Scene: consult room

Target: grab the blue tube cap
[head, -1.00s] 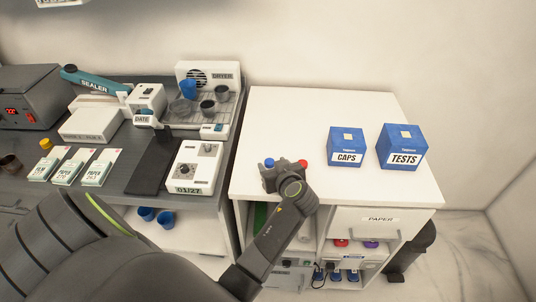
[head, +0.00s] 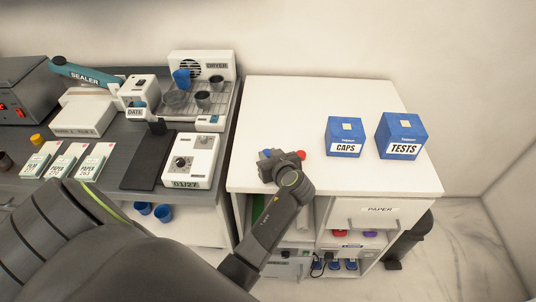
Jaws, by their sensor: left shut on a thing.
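The blue tube cap (head: 267,153) is at the left part of the white cabinet top, small and partly hidden by my left gripper. My left gripper (head: 270,159) reaches over the cabinet's front edge and is shut on the blue cap; the fingers are dark and the contact is hard to see. A red cap (head: 301,154) shows just to the right of the gripper. My right gripper is not in view.
Blue boxes marked CAPS (head: 344,138) and TESTS (head: 401,136) stand to the right on the white cabinet top (head: 290,105). A dryer (head: 205,91) and a sealer (head: 85,74) stand on the dark counter at left. The cabinet's back middle is clear.

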